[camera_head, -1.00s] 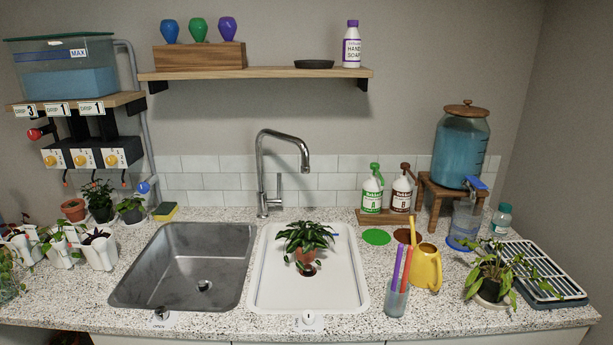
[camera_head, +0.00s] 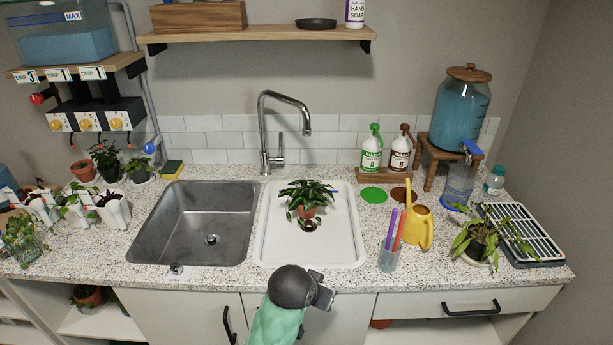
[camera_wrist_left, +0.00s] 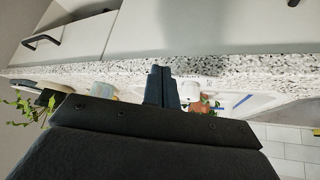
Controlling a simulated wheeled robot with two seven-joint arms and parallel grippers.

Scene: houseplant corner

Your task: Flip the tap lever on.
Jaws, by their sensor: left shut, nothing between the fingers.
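The chrome tap (camera_head: 264,140) stands behind the two sinks, its spout arching to the right. Its slim side lever (camera_head: 280,147) points up beside the tap body. A second tap with a blue lever (camera_head: 472,148) sits low on the glass water dispenser (camera_head: 461,110), above a clear jug (camera_head: 458,184). My left gripper's dark fingers (camera_wrist_left: 162,88) are together and empty in the left wrist view, near the speckled counter edge. A green and black arm part of mine (camera_head: 292,295) shows low in front of the white sink; no fingers can be made out there. My right gripper is not in view.
A potted plant (camera_head: 306,208) stands in the white sink (camera_head: 345,248); the metal sink (camera_head: 190,235) is empty. Cup with sticks (camera_head: 389,255), yellow watering can (camera_head: 418,228), drooping plant (camera_head: 483,240) and bottles (camera_head: 372,155) crowd the right counter. A shelf (camera_head: 250,37) hangs above.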

